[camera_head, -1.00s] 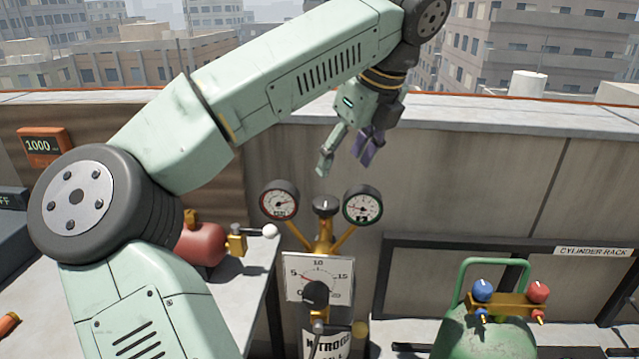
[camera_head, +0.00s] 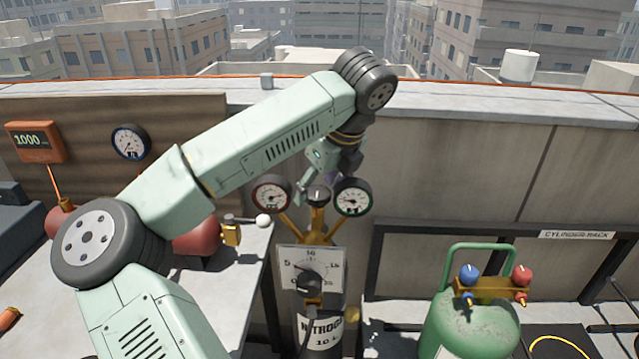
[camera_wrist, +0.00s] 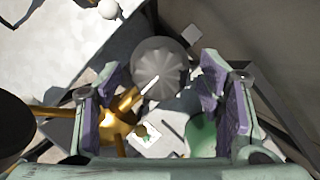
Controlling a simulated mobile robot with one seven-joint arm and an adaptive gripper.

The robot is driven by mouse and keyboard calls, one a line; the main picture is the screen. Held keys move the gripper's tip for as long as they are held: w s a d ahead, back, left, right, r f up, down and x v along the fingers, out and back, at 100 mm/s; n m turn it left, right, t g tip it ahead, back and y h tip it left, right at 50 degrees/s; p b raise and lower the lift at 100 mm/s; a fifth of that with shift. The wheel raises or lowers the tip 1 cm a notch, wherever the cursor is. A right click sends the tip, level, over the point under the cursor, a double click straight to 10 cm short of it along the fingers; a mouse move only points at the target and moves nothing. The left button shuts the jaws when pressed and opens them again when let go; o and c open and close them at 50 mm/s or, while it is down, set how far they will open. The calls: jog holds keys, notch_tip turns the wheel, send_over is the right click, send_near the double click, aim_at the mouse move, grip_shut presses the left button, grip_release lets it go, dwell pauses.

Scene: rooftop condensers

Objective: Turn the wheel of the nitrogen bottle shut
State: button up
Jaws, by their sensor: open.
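The nitrogen bottle (camera_head: 322,330), with a white label, stands behind the corner of the bench. Its dark wheel (camera_head: 318,194) sits at the top of the brass fitting, between two gauges. In the wrist view the wheel (camera_wrist: 160,60) is a grey ribbed knob with a white mark on its edge. My gripper (camera_head: 322,178) is close above the wheel, partly hidden by my wrist. In the wrist view my open gripper (camera_wrist: 165,82) has purple-padded fingers to either side of the wheel, with gaps showing; whether they reach down to its level I cannot tell.
A red-rimmed gauge (camera_head: 271,197) and a green-rimmed gauge (camera_head: 352,198) flank the wheel closely. A square dial (camera_head: 312,262) is below. A white-knobbed lever (camera_head: 262,221) juts from the left. A green cylinder (camera_head: 470,325) with blue and red knobs stands at right.

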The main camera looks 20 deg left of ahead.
jog(key=shift+c, duration=0.6)
jog(key=c, duration=1)
